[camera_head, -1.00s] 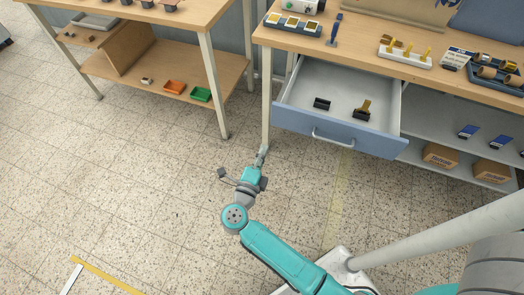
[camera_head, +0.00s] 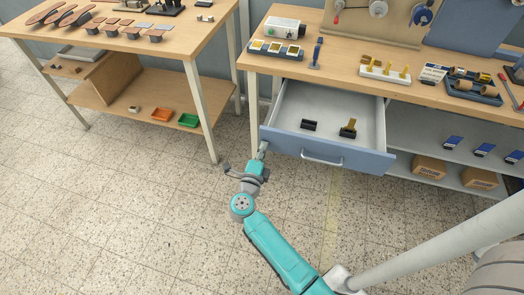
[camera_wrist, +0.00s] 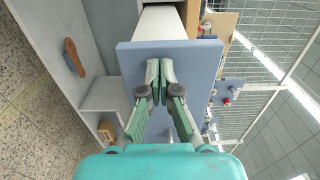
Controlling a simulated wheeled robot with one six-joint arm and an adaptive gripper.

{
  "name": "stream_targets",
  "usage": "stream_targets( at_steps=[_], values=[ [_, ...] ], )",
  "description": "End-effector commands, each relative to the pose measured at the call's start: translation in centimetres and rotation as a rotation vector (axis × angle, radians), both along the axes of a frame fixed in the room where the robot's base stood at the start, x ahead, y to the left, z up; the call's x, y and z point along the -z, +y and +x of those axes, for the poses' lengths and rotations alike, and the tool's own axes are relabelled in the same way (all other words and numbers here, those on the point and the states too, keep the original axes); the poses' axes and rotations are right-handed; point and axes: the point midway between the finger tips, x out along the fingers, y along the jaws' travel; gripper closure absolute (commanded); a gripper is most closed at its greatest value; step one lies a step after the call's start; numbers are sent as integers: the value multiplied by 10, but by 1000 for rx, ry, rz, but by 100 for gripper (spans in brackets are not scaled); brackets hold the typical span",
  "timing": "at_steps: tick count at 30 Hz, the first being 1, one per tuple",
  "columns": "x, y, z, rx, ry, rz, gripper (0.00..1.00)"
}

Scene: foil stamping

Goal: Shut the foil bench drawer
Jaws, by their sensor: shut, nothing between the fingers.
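The foil bench drawer (camera_head: 282,116) stands pulled out from under the bench top, with a blue front and a bar handle (camera_head: 322,160). A black block (camera_head: 309,125) and a black stamp with a brass-coloured handle (camera_head: 348,129) lie inside it. My gripper (camera_head: 263,149) is shut and empty at the left end of the drawer front. In the wrist view my gripper (camera_wrist: 160,66) points at the blue drawer front (camera_wrist: 204,62), its fingertips overlapping the panel. I cannot tell whether they touch it. The handle is not clear in the wrist view.
The bench top (camera_head: 345,78) carries a foil tray (camera_head: 276,49), a white rack (camera_head: 384,72) and rollers. Cardboard boxes (camera_head: 429,167) sit on the lower shelf at right. A second wooden table (camera_head: 190,42) stands at left. The tiled floor in front is clear.

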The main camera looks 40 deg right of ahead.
Motion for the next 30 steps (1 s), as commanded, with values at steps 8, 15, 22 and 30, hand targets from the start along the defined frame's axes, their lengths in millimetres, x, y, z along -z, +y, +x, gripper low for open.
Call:
stream_targets(
  at_steps=[8,15,22,30],
  values=[
    [0,-1,1,0,0,0,100],
    [-1,-19,14,3,-2,0,100],
    [-1,-61,46,5,-2,0,100],
    [-2,-121,93,4,-2,-1,100]
  ],
)
